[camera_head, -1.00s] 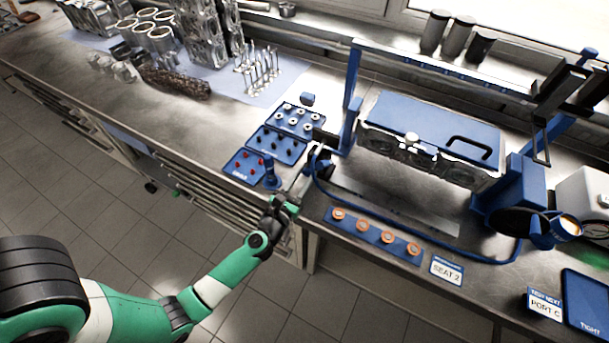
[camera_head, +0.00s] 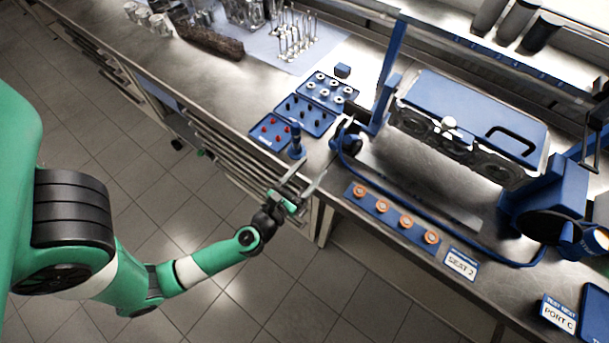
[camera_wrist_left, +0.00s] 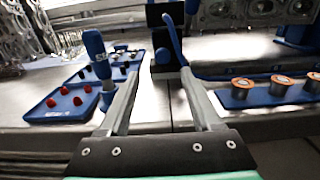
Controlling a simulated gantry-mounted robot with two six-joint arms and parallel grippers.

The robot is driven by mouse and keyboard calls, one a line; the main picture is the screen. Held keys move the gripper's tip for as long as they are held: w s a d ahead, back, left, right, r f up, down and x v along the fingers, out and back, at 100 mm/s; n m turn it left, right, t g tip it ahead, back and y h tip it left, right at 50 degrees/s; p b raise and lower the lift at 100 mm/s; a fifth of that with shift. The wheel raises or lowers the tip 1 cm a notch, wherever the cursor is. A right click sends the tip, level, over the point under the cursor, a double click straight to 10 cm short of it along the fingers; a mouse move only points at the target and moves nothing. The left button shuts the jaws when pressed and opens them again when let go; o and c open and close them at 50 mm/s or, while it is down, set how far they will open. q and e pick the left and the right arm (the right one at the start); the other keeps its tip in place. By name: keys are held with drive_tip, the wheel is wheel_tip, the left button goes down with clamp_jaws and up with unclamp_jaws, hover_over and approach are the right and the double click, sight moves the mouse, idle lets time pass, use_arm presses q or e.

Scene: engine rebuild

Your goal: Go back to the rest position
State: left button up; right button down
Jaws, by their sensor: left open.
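My left gripper (camera_head: 303,183) is open and empty, just off the front edge of the bench. Its arm comes in from the left, over the floor. In the left wrist view its two fingers (camera_wrist_left: 155,95) stand wide apart with nothing between them. Ahead of the fingers lie the bench edge, a blue upright tool (camera_wrist_left: 97,60) in line with the left finger, and a blue block with orange rings (camera_wrist_left: 272,90) to the right. My right gripper is not in view.
Blue trays with red (camera_head: 272,131), black and pale small parts lie behind the gripper. A blue stand holds an engine head with a blue cover (camera_head: 478,112). A card reading SEAT 2 (camera_head: 461,264) lies on the front edge. The floor before the bench is clear.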

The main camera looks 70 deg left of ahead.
use_arm(q)
drive_tip(key=shift+v, duration=1.2)
